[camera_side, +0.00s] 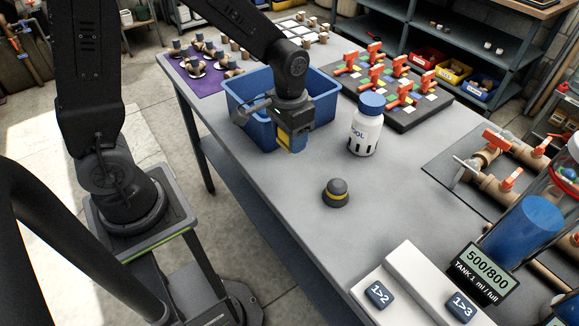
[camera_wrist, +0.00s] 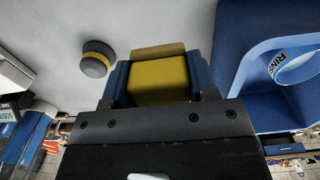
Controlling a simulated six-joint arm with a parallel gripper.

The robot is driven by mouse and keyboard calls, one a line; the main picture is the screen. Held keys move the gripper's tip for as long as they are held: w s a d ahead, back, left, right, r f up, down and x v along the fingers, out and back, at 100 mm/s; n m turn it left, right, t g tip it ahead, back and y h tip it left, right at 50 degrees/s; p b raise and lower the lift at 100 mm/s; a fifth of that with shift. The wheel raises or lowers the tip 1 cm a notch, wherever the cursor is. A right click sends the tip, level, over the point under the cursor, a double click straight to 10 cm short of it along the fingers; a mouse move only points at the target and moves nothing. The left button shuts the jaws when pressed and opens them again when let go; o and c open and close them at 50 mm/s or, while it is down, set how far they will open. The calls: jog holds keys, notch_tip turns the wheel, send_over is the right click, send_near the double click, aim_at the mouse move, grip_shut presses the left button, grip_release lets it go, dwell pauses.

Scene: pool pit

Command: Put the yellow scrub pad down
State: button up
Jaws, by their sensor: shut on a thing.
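The yellow scrub pad (camera_wrist: 158,80) is held between the two blue fingers of my gripper (camera_wrist: 160,82) in the wrist view. In the side view the yellow pad (camera_side: 283,137) shows at the lower end of my gripper (camera_side: 291,140), in front of the near wall of the blue bin (camera_side: 325,108). My gripper is shut on the pad. The side view does not clearly show whether the pad touches the table.
A white bottle with a blue cap (camera_side: 365,128) stands right of my gripper. A dark knob with a yellow band (camera_side: 336,193) sits on the grey table nearer the front. A board with orange-handled valves (camera_side: 390,88) lies behind. Bare tabletop (camera_side: 270,175) lies in front of the bin.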

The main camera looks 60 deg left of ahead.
aim_at(290, 171)
notch_tip(290, 171, down, 8)
jog(key=shift+f, duration=0.25)
jog(key=shift+f, duration=0.15)
jog(key=o, duration=0.9)
notch_tip(290, 171, up, 13)
jog(key=shift+f, duration=0.15)
jog(key=s+r+t, duration=0.5)
jog(key=s+r, duration=0.6)
jog(key=s, duration=0.2)
jog(key=shift+a+r+t, duration=0.3)
jog(key=shift+r, duration=0.1)
